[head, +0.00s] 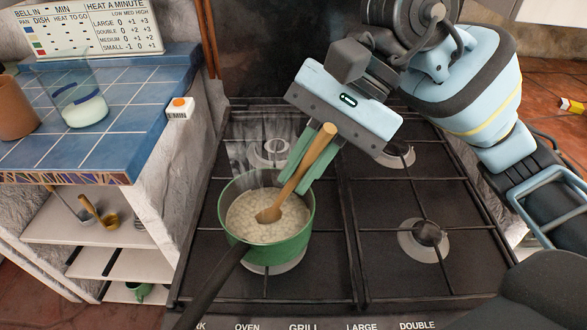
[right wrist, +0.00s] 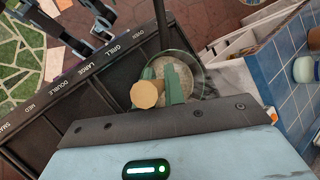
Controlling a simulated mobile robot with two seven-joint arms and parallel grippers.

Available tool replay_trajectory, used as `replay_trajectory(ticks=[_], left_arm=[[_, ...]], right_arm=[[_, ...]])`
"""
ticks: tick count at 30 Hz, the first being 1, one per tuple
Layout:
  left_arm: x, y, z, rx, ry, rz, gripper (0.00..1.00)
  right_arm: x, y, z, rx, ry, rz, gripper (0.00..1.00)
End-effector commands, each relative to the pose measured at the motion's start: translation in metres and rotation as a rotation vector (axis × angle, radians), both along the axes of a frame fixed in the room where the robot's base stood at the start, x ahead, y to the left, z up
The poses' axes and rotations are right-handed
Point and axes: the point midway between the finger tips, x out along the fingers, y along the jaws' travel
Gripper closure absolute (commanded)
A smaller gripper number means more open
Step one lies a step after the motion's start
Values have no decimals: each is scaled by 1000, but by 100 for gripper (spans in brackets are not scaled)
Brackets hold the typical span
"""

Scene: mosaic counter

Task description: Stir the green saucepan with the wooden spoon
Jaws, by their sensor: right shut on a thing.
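The green saucepan (head: 284,252) stands on the front left burner of the black stove, filled with a pale, lumpy content. Its dark handle (head: 212,287) points to the front left. The wooden spoon (head: 303,173) is tilted, with its bowl end in the content and its handle end up to the right. My right gripper (head: 300,170) is shut on the spoon's handle, above the pan's far right rim. In the right wrist view the spoon's round handle end (right wrist: 145,94) shows between the green fingers, with the saucepan (right wrist: 196,69) behind. My left gripper is not in view.
The stove (head: 385,275) has other burners, including a bare one at the front right (head: 424,238). Shelves (head: 95,240) sit below.

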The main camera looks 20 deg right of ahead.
Motion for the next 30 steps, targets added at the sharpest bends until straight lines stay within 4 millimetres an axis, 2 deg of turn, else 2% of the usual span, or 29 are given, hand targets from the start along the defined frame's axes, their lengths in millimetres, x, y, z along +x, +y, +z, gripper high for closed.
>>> replay_trajectory(ticks=[6, 17, 30], left_arm=[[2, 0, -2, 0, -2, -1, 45], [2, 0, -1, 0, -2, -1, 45], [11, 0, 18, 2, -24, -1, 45]], right_arm=[[11, -4, 0, 1, -1, 0, 100], [11, -5, 2, 0, -2, 1, 100], [1, -13, 34, 0, -5, 0, 100]])
